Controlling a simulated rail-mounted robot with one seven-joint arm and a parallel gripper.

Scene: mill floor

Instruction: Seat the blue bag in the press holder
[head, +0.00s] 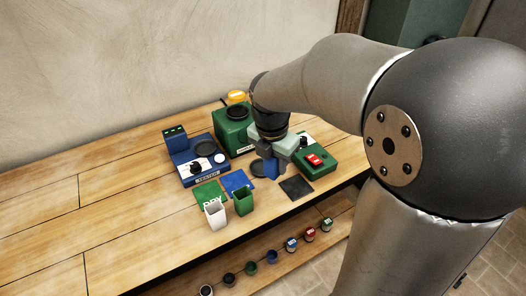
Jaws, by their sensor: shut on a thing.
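My gripper (270,156) points down over the workbench, behind my forearm's end. It is shut on the blue bag (271,169), which shows as a small dark blue patch below the fingers. The bag is partly covered by the gripper, and I cannot tell whether it touches what is under it. A green machine with a red switch (315,160) stands just right of the gripper; it looks like the press. A dark round part (257,168) shows just left of the bag, perhaps the holder, largely hidden by the gripper.
A blue device with a round dark plate (206,149) stands left, a green box with a black top (233,130) behind. Blue (237,182), green (207,193) and black (296,188) mats lie in front, with white (215,214) and green (243,201) bins. Small containers line a lower shelf (240,285).

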